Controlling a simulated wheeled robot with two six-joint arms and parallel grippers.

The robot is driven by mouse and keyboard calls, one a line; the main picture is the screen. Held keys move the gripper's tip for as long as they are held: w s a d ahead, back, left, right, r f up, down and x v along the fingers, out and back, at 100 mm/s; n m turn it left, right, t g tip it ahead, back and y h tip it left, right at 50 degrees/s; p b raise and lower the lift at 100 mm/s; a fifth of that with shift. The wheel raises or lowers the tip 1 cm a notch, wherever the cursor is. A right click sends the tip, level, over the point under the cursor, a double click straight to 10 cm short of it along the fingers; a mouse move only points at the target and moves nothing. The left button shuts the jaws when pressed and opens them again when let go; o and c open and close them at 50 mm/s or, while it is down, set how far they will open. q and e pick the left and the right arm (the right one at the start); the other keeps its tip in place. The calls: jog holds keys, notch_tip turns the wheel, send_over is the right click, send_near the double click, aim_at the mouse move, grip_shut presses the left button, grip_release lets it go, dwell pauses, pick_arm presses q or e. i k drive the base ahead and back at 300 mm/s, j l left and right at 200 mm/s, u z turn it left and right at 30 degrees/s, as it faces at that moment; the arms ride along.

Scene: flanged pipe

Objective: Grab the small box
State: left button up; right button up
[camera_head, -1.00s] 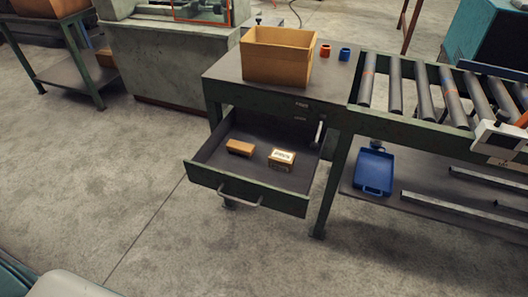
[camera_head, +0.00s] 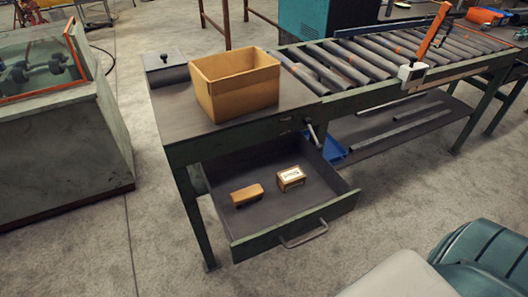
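An open drawer (camera_head: 295,232) under the workbench holds two small boxes. One small box (camera_head: 291,178) has a pale label on top and sits toward the right. The other small brown box (camera_head: 247,195) is plain and lies to its left, apart from it. A larger open cardboard box (camera_head: 238,92) stands on the bench top above. I cannot tell which one the task means by the small box. Neither of my grippers is in view.
The workbench top (camera_head: 175,110) joins a roller conveyor (camera_head: 350,60) at the right. A blue tray (camera_head: 334,149) is on the lower shelf, partly hidden. A grey machine (camera_head: 60,130) stands at the left. The drawer's handle (camera_head: 304,237) sticks out over clear floor.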

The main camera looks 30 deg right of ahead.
aim_at(289, 179)
jog(key=j+z, duration=0.25)
jog(key=z, duration=0.15)
jog(key=j+z, duration=0.25)
jog(key=z, duration=0.15)
jog(key=j+z, duration=0.45)
jog(key=z, duration=0.3)
